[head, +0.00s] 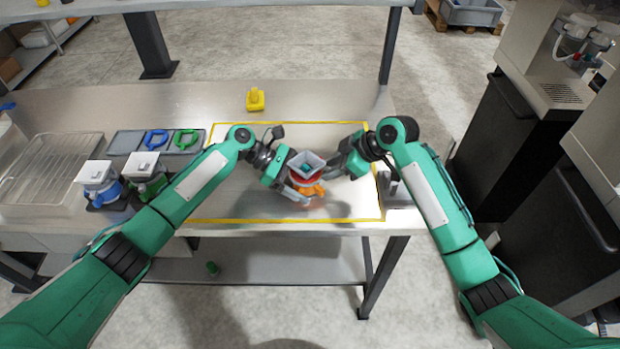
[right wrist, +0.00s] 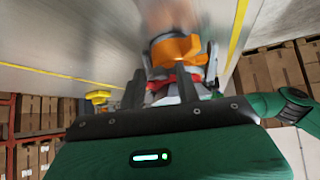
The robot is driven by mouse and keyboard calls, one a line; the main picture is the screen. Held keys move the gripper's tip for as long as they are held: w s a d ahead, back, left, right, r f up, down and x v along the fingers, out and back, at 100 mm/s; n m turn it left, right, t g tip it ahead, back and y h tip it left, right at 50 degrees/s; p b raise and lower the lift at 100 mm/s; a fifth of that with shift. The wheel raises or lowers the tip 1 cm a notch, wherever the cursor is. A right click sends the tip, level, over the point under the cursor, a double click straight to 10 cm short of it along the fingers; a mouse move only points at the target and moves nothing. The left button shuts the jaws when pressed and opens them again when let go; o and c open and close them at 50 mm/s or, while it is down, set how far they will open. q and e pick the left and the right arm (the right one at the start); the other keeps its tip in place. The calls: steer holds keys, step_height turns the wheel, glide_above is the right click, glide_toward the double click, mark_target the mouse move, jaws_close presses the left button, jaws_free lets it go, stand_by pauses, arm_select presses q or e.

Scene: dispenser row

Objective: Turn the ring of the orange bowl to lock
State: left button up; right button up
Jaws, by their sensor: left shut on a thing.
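The orange bowl (head: 310,188) is part of a unit with a red ring and a pale square hopper (head: 307,162), held over the work table. In the right wrist view, the orange bowl (right wrist: 178,50) is above the red ring (right wrist: 163,80). My left gripper (head: 288,182) is shut on the unit from its left side; its fingertips are partly hidden. My right gripper (head: 333,168) is close on the unit's right side. In the right wrist view its two dark fingers (right wrist: 162,88) stand apart, with the ring between or just beyond them; I cannot tell whether they touch it.
Two similar dispensers, blue (head: 100,187) and green (head: 147,182), stand at the left. Blue (head: 155,139) and green (head: 186,138) rings lie on a grey tray behind them. A wire rack (head: 50,170) is far left. A yellow object (head: 255,99) stands behind the yellow-taped area.

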arm_select(q)
steer(key=shift+s+d+r, duration=0.1)
steer(key=shift+s+d, duration=0.15)
steer(key=shift+d, duration=0.1)
arm_select(e)
steer(key=shift+s+f, duration=0.4)
steer(key=shift+f, duration=0.25)
arm_select(q)
steer(key=shift+w+a, duration=0.1)
arm_select(e)
steer(key=shift+s+a, duration=0.1)
steer(key=shift+s, duration=0.4)
arm_select(q)
steer(key=shift+a, duration=0.1)
arm_select(e)
steer(key=shift+s+a, duration=0.1)
steer(key=shift+s, duration=0.05)
arm_select(q)
steer(key=shift+w+a+f, duration=0.1)
steer(key=shift+a+f, duration=0.05)
steer(key=shift+f, duration=0.1)
arm_select(e)
steer(key=shift+r, duration=0.25)
steer(key=shift+s+a, duration=0.1)
steer(key=shift+s, duration=0.15)
